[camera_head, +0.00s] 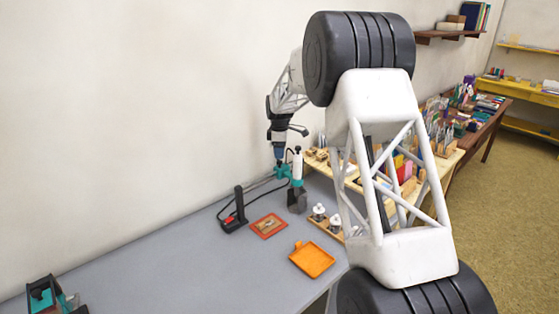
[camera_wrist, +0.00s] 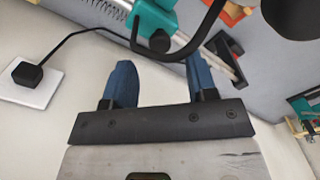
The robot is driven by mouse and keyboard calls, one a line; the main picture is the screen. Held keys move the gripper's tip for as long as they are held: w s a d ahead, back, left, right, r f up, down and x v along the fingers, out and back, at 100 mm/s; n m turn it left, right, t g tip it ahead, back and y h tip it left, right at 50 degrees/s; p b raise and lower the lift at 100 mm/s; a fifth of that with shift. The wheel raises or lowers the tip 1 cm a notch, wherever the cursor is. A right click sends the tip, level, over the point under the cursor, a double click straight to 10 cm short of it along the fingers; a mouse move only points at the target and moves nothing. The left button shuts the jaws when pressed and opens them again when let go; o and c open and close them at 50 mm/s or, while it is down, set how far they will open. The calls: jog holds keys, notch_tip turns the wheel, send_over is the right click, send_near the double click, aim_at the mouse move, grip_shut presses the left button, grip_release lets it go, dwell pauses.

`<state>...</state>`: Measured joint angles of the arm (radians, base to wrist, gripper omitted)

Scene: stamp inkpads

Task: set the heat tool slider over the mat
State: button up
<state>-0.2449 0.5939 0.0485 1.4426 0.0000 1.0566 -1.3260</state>
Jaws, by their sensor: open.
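The heat tool (camera_head: 297,165) is white and upright near the wall, with a dark lower part (camera_head: 297,200). A teal bracket (camera_head: 284,172), which looks like the slider, is at its side. In the wrist view the teal block (camera_wrist: 150,18) has a black knob (camera_wrist: 160,41). My gripper (camera_head: 279,157) is just above the teal bracket; in the wrist view its blue fingers (camera_wrist: 160,66) are open, with nothing held between them. A flat red-bordered piece (camera_head: 268,225), perhaps the mat, lies on the grey table to the front left of the tool.
A black upright on a base (camera_head: 237,212) stands left of the red piece. An orange tray (camera_head: 312,260) and white-topped stamps (camera_head: 319,211) lie to the right. A black cable runs along the wall to an outlet (camera_wrist: 30,82). The table's left middle is clear.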

aim_at(279, 161)
jog(key=shift+f, duration=2.15)
grip_shut()
